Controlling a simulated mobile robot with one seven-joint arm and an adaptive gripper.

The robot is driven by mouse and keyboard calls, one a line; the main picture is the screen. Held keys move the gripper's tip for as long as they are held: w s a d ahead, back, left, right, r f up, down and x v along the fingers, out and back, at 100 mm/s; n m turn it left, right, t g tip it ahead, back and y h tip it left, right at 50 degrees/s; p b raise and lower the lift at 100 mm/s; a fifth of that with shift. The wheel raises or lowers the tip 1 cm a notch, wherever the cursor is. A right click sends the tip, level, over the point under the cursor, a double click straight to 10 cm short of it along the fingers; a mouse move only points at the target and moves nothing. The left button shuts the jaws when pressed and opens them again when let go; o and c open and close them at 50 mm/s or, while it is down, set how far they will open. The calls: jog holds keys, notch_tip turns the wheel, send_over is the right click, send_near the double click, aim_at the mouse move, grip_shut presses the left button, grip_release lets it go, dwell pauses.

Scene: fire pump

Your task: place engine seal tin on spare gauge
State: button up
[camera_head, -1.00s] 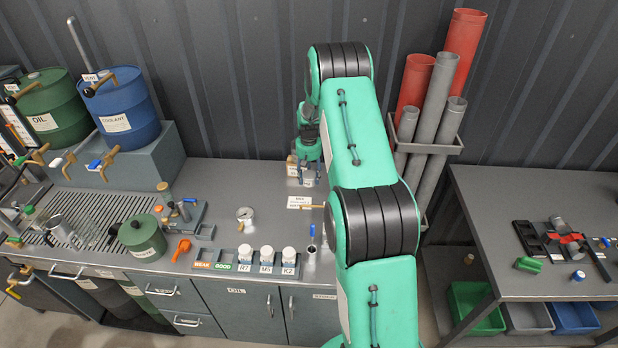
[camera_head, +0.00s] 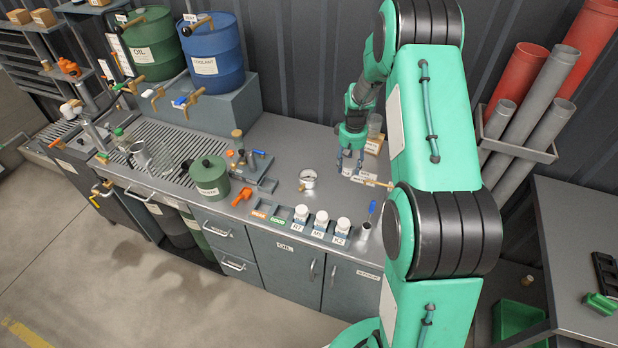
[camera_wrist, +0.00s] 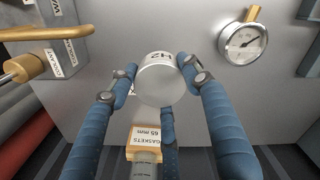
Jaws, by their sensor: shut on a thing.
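My gripper (camera_head: 350,165) is over the back part of the bench, right of the spare gauge. In the wrist view its blue fingers (camera_wrist: 158,78) are closed around a pale round tin (camera_wrist: 160,82) with dark marking on its side, perhaps "H2". I cannot read which tin it is. In the head view the tin is not clearly visible between the fingers. The spare gauge (camera_head: 308,180), a round white dial with a metal rim and brass stem, lies face up on the bench. It also shows at the upper right of the wrist view (camera_wrist: 243,44), apart from the tin.
A gaskets box (camera_wrist: 145,138) stands near the fingers, with a grey cylinder by it. A brass-handled fitting (camera_wrist: 40,50) is at the wrist view's left. White jars (camera_head: 321,222) line the front edge. A green can (camera_head: 209,176) stands left. Bench around the gauge is clear.

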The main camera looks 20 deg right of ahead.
jog(key=s+a+n+b, duration=0.1)
jog(key=s+a, duration=0.2)
jog(key=a, duration=0.5)
jog(key=s+a+n+b, duration=0.1)
jog(key=s+a, duration=0.2)
jog(key=a, duration=0.5)
jog(key=shift+a+f, duration=0.25)
jog(key=shift+f, duration=0.1)
send_over(308, 175)
jog(key=shift+f, duration=0.75)
jog(key=shift+f, duration=0.1)
jog(key=shift+f, duration=1.65)
jog(key=shift+f, duration=0.2)
